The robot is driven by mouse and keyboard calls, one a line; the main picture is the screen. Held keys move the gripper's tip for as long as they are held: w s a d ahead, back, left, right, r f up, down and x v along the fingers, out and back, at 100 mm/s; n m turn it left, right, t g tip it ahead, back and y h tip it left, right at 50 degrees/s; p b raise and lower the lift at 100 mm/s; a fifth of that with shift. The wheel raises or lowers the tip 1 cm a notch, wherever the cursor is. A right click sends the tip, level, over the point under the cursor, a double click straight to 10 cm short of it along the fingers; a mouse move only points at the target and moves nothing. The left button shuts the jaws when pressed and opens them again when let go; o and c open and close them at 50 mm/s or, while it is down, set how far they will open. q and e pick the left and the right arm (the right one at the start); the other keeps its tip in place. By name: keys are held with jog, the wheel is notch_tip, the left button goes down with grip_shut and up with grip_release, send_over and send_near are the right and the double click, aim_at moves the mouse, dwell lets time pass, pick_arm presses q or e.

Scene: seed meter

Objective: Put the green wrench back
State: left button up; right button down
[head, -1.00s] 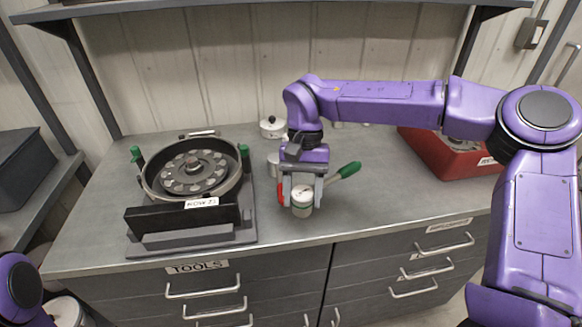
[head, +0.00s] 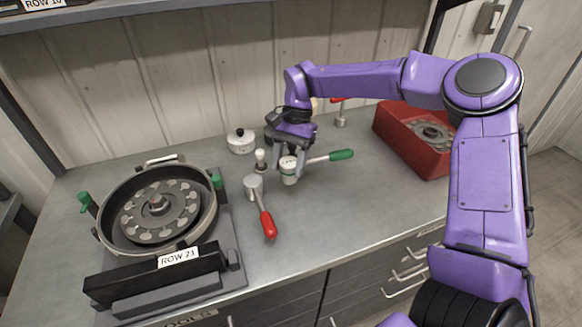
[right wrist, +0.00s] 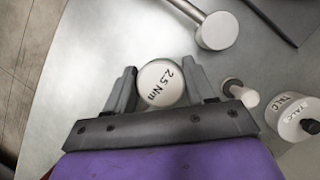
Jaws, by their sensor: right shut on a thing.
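The green wrench has a round white head (head: 289,171) and a green handle (head: 341,155) pointing right. My right gripper (head: 285,160) is shut on the head, with a finger on each side. In the right wrist view the head (right wrist: 161,83) reads "2.5 Nm" between the fingertips (right wrist: 162,85); its handle is not seen there. I cannot tell how far the wrench is above the bench. A red-handled wrench (head: 267,224) lies on the bench to its left, its grey head (right wrist: 215,31) also in the wrist view. My left gripper is not in view.
A small peg with a pale knob (head: 260,159) and a white talc jar (head: 241,141) stand close to the left. The seed meter (head: 158,208) is at left. A post with a red handle (head: 341,118) is behind.

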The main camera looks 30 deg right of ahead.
aim_at(292, 174)
jog(key=shift+w+d+f, duration=0.4)
jog(key=shift+d+f, duration=0.15)
jog(key=shift+f, duration=0.2)
jog(key=f, duration=0.1)
jog(key=f+p, duration=0.2)
jog(key=shift+w+d+f, duration=0.2)
jog(key=shift+d, duration=0.1)
jog(key=shift+f, duration=0.3)
jog(key=shift+f, duration=0.1)
jog(key=shift+c, duration=2)
grip_release()
